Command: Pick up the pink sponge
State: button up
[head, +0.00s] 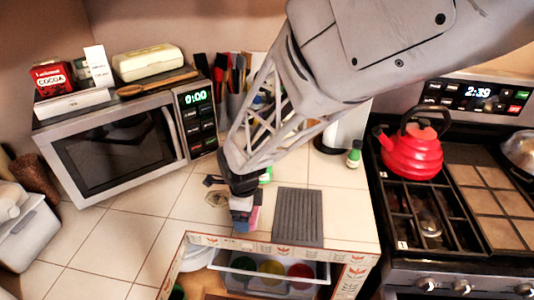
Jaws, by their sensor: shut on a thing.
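My gripper (241,205) points down over the tiled counter, near its front edge and left of the grey ribbed mat. It is shut on the pink sponge (253,218). Only a small pink part of the sponge shows beside the fingers; the rest is hidden by the gripper. I cannot tell whether the sponge touches the counter or is held just above it.
A grey ribbed mat (298,216) lies just right of my gripper. An open drawer (318,272) with coloured items is below the counter edge. A microwave (120,150) stands left, a red kettle (412,155) on the stove right. A small green-capped bottle (354,154) stands behind.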

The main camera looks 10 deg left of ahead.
jog(key=s+d+r, duration=0.2)
jog(key=s+d, duration=0.7)
jog(key=s, duration=0.4)
jog(key=shift+r, duration=0.3)
jog(key=shift+s, duration=0.15)
jog(key=o, duration=0.3)
jog(key=shift+c, duration=0.8)
jog(key=shift+w+a+r+n, duration=0.15)
jog(key=shift+w+a+n, duration=0.25)
jog(key=shift+w+a, duration=0.1)
jog(key=w+a+r+n, duration=0.1)
jog(key=w+a+n, duration=0.4)
jog(key=w+a, duration=0.1)
jog(key=w+a+n, duration=0.6)
jog(key=w+a, duration=0.1)
jog(key=a, duration=0.2)
jog(key=w+a+r+n, duration=0.1)
jog(key=w+a+n, duration=0.5)
jog(key=w+a, duration=0.1)
jog(key=shift+a+r, duration=0.35)
jog(key=shift+a, duration=0.35)
